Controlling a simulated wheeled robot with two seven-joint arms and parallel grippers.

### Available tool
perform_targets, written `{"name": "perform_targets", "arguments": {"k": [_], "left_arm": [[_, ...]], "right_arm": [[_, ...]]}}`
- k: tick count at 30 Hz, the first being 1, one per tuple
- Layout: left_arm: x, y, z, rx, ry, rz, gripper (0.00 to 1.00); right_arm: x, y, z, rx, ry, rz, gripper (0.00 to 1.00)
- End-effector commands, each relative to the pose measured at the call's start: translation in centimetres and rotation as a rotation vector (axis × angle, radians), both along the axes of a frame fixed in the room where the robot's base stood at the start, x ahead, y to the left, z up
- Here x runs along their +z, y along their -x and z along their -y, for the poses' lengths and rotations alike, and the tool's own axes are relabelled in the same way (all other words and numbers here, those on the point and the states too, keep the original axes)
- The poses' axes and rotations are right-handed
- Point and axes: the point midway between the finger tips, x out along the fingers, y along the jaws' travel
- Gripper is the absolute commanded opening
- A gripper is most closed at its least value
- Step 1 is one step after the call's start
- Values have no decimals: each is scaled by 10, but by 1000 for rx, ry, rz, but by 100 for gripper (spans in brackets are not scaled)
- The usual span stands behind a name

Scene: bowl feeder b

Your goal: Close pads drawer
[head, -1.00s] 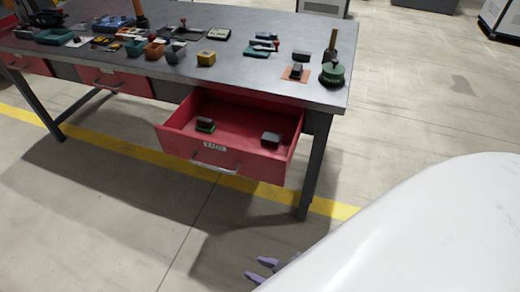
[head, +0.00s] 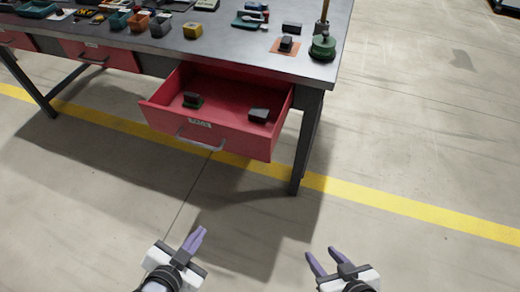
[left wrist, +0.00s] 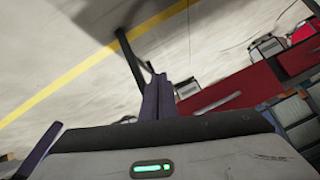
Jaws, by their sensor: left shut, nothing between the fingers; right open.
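The red pads drawer (head: 240,137) stands open under the right end of the workbench in the head view. It has a grey bar handle (head: 200,143) and a white label (head: 200,123) on its front. Two dark blocks lie inside, one on the left (head: 193,99) and one on the right (head: 259,115). My left gripper (head: 198,236) is shut and empty, in front of and below the drawer, apart from it. My right gripper (head: 325,254) is open and empty, further right over the floor. The left wrist view shows the left fingers (left wrist: 157,98) close together.
The grey workbench top (head: 228,62) holds small bins, tools and a green round-based item (head: 322,47). A bench leg (head: 305,150) stands right of the drawer. Other red drawers (head: 100,55) to the left are shut. The floor in front is clear.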

Motion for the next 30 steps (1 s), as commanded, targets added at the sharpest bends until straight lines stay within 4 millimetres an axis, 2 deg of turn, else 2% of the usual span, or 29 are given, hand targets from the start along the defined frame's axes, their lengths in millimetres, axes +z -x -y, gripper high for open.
{"name": "perform_targets", "arguments": {"k": [1,3,6,9,11,17,28,30], "left_arm": [[20,-19,6,-114,-135,101,0],[44,-40,16,-270,-341,242,0],[74,-61,32,-450,-605,417,0],[94,-73,44,-565,-796,539,0],[101,-77,49,-602,-863,583,0],[99,-98,58,-625,-910,611,0],[75,-167,83,-622,-906,607,0],[75,-179,87,-622,-905,608,0]], "right_arm": [[3,0,0,0,-2,1,42],[5,0,0,-1,-2,0,42],[6,-1,0,-1,-3,2,42],[7,-4,0,-2,-3,6,42],[8,-5,0,-2,-3,9,42],[8,-7,0,-3,-3,12,42],[3,-6,1,-2,-2,12,42],[5,-6,0,-2,-2,12,42]]}}
